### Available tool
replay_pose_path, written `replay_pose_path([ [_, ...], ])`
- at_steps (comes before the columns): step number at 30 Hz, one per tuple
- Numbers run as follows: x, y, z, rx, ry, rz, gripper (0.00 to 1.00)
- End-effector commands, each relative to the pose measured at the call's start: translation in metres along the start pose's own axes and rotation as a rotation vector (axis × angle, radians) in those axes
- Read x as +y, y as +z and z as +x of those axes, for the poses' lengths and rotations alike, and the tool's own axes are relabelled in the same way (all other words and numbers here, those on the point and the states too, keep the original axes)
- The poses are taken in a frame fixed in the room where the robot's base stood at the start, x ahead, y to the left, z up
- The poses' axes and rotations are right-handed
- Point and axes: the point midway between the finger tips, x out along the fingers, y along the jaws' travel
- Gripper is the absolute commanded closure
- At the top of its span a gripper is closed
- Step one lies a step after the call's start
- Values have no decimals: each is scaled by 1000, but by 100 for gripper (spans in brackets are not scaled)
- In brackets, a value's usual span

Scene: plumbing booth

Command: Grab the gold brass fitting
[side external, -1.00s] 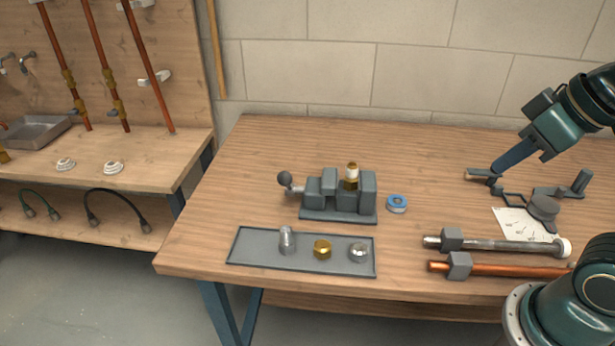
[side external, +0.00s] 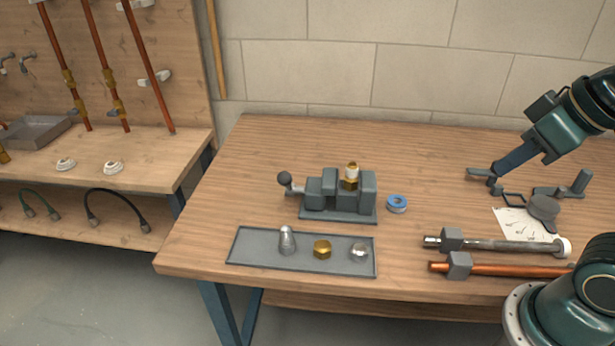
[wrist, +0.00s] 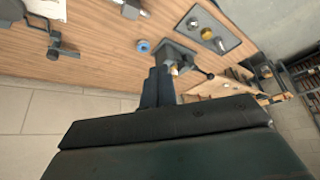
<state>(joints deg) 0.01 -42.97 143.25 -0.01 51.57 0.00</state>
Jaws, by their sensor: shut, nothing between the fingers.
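The gold brass fitting (side external: 322,250) sits in the grey tray (side external: 245,262) near the front of the bench, between two silver fittings, one at left (side external: 287,240) and one at right (side external: 359,251). It also shows small in the wrist view (wrist: 206,33). Another brass piece with a white top (side external: 351,177) stands in the vise (side external: 320,192) behind the tray. My gripper (side external: 480,173) is shut and empty over the right part of the bench, well apart from the tray. Its dark fingers also show in the wrist view (wrist: 158,86).
A blue tape roll (side external: 397,203) lies right of the vise. A grey pipe (side external: 505,244) and a copper pipe (side external: 510,269) lie at front right. A paper sheet (side external: 515,226) and dark tools lie below my gripper. The bench's left and back areas are clear.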

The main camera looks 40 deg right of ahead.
Motion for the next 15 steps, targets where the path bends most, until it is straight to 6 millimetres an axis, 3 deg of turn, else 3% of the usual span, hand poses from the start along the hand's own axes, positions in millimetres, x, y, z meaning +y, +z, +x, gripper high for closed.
replay_pose_path([
  [12,0,0,0,0,0,0,100],
  [15,0,0,0,0,0,0,82],
])
